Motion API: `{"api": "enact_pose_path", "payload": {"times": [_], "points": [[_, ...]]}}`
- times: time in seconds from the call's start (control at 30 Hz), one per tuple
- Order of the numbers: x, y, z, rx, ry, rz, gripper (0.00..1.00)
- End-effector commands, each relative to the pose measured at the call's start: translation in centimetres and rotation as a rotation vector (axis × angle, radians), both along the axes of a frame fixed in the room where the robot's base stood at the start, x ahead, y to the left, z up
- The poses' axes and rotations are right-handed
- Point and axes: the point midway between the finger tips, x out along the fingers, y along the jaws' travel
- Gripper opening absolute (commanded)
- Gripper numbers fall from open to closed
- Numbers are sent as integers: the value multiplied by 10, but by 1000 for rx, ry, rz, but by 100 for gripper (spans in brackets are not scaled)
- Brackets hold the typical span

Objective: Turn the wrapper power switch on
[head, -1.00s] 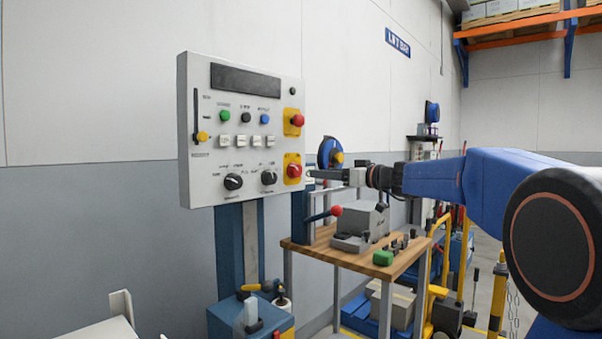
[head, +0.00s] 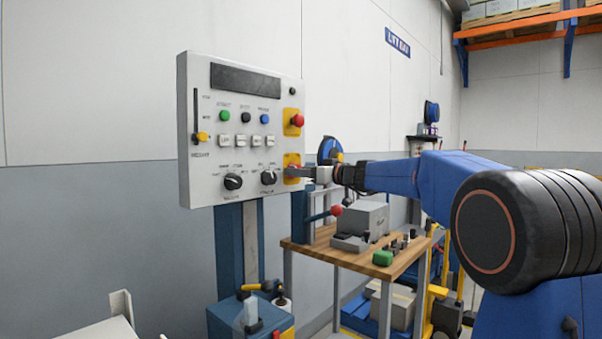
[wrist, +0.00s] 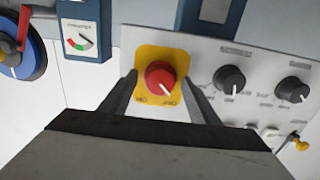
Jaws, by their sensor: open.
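The wrapper power switch is a red rotary knob (wrist: 160,75) on a yellow plate (wrist: 148,58), at the lower right of the grey control panel (head: 215,110). In the wrist view, which shows the panel upside down, the knob's white mark points toward the label that seems to read OFF. My gripper (wrist: 162,82) is open, with one finger on each side of the knob; I cannot tell whether either touches it. In the head view my gripper (head: 303,172) reaches the panel from the right and partly hides the knob.
A red push button (head: 298,120) on its own yellow plate sits above the switch. Two black rotary knobs (head: 233,181) (head: 269,177) are to its left. A wooden workbench (head: 330,250) with a grey box (head: 362,217) stands below my arm.

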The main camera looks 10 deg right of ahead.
Motion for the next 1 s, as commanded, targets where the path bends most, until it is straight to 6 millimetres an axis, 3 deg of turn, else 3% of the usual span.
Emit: {"api": "enact_pose_path", "payload": {"times": [0.07, 0.23, 0.67, 1.0], "points": [[0, 0, 0, 0, 0, 0, 56], [0, 0, 0, 0, 0, 0, 15], [0, 0, 0, 48, 35, 0, 15], [0, 0, 0, 248, 180, 0, 15]]}}
